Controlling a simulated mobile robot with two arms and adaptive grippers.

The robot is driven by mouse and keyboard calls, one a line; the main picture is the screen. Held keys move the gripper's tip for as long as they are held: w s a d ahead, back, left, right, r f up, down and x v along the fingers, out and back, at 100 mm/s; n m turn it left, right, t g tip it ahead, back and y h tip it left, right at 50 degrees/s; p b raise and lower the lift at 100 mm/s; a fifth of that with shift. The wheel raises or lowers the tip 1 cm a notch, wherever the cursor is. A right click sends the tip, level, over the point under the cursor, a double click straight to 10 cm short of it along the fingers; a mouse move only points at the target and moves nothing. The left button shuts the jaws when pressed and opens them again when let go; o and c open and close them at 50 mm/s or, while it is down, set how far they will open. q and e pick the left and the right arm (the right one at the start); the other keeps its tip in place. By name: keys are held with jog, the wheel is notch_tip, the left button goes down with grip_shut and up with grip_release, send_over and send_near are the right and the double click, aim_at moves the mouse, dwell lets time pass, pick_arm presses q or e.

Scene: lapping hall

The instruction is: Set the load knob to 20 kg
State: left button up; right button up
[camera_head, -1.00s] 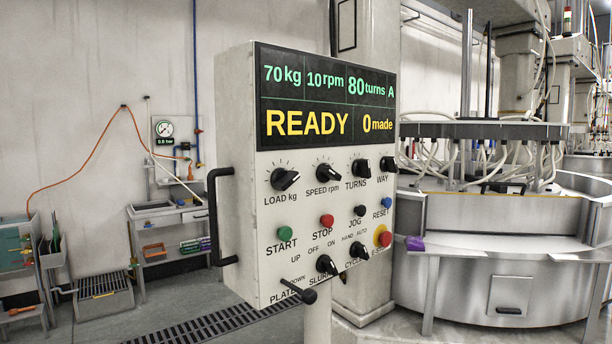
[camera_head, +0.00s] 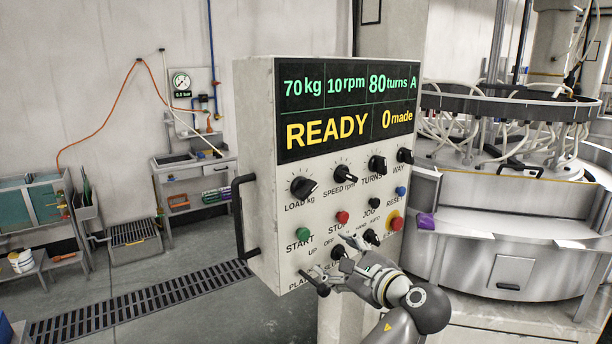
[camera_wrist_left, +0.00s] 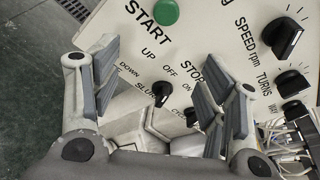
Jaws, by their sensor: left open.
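The load knob (camera_head: 304,187), black with a pale pointer, is at the upper left of the control panel's knob row, above the label LOAD kg. The panel's display (camera_head: 348,105) reads 70 kg, 10 rpm, 80 turns, READY, 0 made. My left gripper (camera_head: 328,256) is open and empty in front of the lower panel, below the load knob and apart from it. In the left wrist view its two fingers (camera_wrist_left: 155,85) are spread, with the slurry knob (camera_wrist_left: 160,92) showing between them. The load knob is not in the left wrist view. My right gripper is not in view.
Near the gripper are the green START button (camera_head: 303,234), red STOP button (camera_head: 342,217) and plate lever (camera_head: 315,283). The speed knob (camera_head: 344,173) is right of the load knob. A black handle (camera_head: 240,215) sticks out on the panel's left side. Air before the upper panel is clear.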

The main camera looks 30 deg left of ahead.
aim_at(310, 191)
pick_arm(q)
notch_tip(310, 191, up, 12)
jog(key=r+g+y, duration=0.1)
jog(key=g+y, duration=0.1)
jog(key=y, duration=0.1)
jog(key=p+x, duration=0.5)
jog(key=x, duration=0.4)
jog(key=shift+s+a+f, duration=0.1)
jog(key=shift+s, duration=0.05)
jog(key=shift+a+f, duration=0.1)
jog(key=shift+a, duration=0.3)
jog(key=c, duration=1)
